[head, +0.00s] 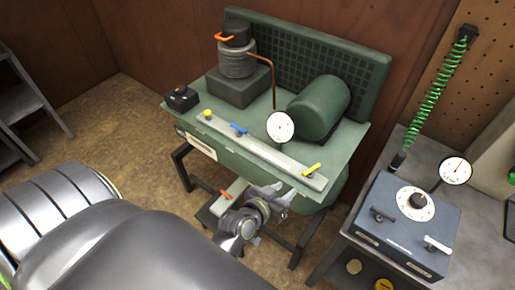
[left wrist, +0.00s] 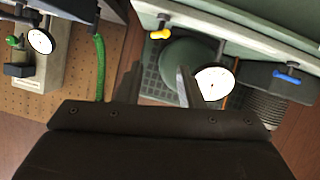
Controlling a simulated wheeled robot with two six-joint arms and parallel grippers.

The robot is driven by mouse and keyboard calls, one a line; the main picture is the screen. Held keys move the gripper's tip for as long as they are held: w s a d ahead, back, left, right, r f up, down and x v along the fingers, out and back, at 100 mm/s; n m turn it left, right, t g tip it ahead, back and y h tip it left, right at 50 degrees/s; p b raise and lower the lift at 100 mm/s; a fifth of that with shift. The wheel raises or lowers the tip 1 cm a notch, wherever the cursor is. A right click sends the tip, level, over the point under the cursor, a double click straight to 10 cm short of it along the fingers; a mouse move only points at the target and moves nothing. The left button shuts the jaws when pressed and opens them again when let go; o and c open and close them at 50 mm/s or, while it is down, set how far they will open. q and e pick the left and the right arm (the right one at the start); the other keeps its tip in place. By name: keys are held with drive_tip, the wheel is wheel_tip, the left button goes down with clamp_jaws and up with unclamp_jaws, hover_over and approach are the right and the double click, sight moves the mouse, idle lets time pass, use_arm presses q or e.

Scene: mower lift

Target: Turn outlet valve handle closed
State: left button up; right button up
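A pale manifold bar (head: 265,150) runs along the front of the green compressor bench. It carries a yellow lever handle (head: 312,169) at its right end and a blue lever handle (head: 239,131) further left. No label shows which one is the outlet valve handle. My left gripper (head: 277,191) is in front of and below the bar's right end, apart from the yellow handle. In the left wrist view its two fingers (left wrist: 159,87) stand apart with nothing held between them. That view also shows the yellow handle (left wrist: 160,34) and the blue handle (left wrist: 287,75). My right gripper is not in view.
A white round gauge (head: 281,127) stands behind the bar, before a green tank (head: 319,107). An orange-red lever (head: 229,195) sits low under the bench. A grey side table holds a blue-grey control box (head: 408,222) at the right. Brown floor lies open at the left.

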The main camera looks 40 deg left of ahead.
use_arm(q)
drive_tip(key=s+a+f+g+b, duration=0.1)
drive_tip(key=s+f+g+b, duration=0.1)
drive_tip(key=f, duration=1.2)
drive_tip(key=s+a+f+g+b, duration=0.1)
drive_tip(key=s+f+g+b, duration=0.2)
drive_tip(key=f, duration=1.2)
drive_tip(key=s+b, duration=0.1)
drive_tip(key=s, duration=0.2)
drive_tip(key=shift+s+a+y, duration=0.2)
drive_tip(key=shift+s+y, duration=0.1)
drive_tip(key=shift+s, duration=0.05)
